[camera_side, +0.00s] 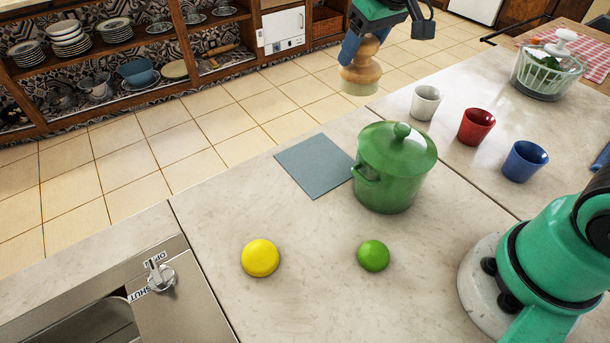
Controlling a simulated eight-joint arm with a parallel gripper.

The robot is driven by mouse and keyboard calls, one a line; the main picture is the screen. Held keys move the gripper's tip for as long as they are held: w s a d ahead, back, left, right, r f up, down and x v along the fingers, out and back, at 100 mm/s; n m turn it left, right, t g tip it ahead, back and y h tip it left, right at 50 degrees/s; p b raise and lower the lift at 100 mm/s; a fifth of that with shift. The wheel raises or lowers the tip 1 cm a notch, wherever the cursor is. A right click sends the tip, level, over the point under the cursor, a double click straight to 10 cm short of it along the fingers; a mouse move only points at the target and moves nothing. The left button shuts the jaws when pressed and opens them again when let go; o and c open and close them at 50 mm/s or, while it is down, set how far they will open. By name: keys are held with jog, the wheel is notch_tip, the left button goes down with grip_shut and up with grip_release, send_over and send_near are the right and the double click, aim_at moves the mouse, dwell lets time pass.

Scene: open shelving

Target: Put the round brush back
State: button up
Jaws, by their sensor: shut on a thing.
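The round brush (360,76) has a wooden knob-like body and a pale lower part. My gripper (368,36) is shut on the top of the brush at the upper middle of the view. The brush hangs roughly upright, seen against the tiled floor behind the counter's far edge. Its exact height is hard to tell. The top of my gripper is cut off by the frame.
A green lidded pot (391,180) stands by a grey square mat (314,165). White (425,102), red (476,126) and blue (525,161) cups stand right. Yellow (260,258) and green (373,256) round things lie in front. Shelving (120,50) with dishes is behind.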

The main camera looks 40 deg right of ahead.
jog(key=w+a+r+n+g+y, duration=0.1)
jog(key=a+r+n+y, duration=0.3)
jog(key=a, duration=1)
jog(key=w+a+r+n+g, duration=0.1)
jog(key=w+a+n, duration=0.1)
jog(key=a+n, duration=0.8)
jog(key=a+f+m, duration=0.1)
jog(key=f, duration=0.5)
jog(key=a+f+m, duration=0.1)
jog(key=f, duration=0.5)
jog(key=a+f+m, duration=0.1)
jog(key=f, duration=0.6)
jog(key=shift+s+a+f, duration=0.1)
jog(key=shift+s+a, duration=0.05)
jog(key=shift+f, duration=0.1)
jog(key=o, duration=1.1)
